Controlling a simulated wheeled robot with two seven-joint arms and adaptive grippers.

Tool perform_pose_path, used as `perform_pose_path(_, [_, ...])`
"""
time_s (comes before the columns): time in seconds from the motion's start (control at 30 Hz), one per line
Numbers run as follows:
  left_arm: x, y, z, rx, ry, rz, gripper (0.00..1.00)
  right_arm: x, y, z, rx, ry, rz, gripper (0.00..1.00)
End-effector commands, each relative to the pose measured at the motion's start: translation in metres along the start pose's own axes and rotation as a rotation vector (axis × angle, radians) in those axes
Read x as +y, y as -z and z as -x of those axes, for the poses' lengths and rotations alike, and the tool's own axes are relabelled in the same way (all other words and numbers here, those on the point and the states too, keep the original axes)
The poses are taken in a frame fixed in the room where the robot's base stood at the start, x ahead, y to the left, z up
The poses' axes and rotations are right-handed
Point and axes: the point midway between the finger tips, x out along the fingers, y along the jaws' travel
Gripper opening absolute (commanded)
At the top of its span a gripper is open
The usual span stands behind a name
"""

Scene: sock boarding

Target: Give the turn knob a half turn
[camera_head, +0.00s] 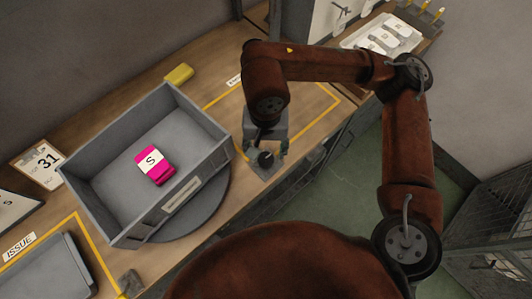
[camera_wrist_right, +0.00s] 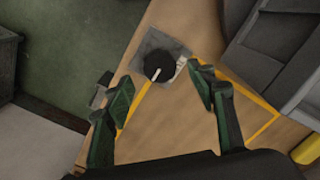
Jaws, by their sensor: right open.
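The turn knob (camera_wrist_right: 158,64) is a round black knob with a pale pointer line, on a square grey plate (camera_wrist_right: 146,46) at the bench edge. In the head view the knob (camera_head: 266,159) shows just below my right gripper (camera_head: 267,150). My right gripper is open. In the right wrist view its green-padded fingers (camera_wrist_right: 162,82) stand apart, one to either side of the knob and a little short of it in the picture. I cannot tell whether either finger touches it. My left gripper is not in view.
A grey bin (camera_head: 110,190) with a pink packet (camera_head: 154,165) marked S stands on a round dark turntable (camera_head: 215,205) left of the knob. A yellow block (camera_head: 179,74) lies behind it. Yellow tape outlines a bench area (camera_head: 312,97). The bench edge drops to green floor.

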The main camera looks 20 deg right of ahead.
Motion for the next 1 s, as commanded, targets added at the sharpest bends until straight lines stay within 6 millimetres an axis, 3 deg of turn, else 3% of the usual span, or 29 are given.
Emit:
perform_pose_path(0.2, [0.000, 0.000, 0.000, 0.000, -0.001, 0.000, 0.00, -0.001, 0.001, 0.047, 0.002, 0.003, 0.000, 0.51])
perform_pose_path(0.4, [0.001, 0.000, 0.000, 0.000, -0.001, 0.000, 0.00, -0.001, 0.001, 0.074, 0.001, 0.002, 0.000, 0.51])
perform_pose_path(1.0, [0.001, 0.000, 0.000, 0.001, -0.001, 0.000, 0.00, 0.000, 0.000, 0.081, 0.000, 0.000, 0.000, 0.51])
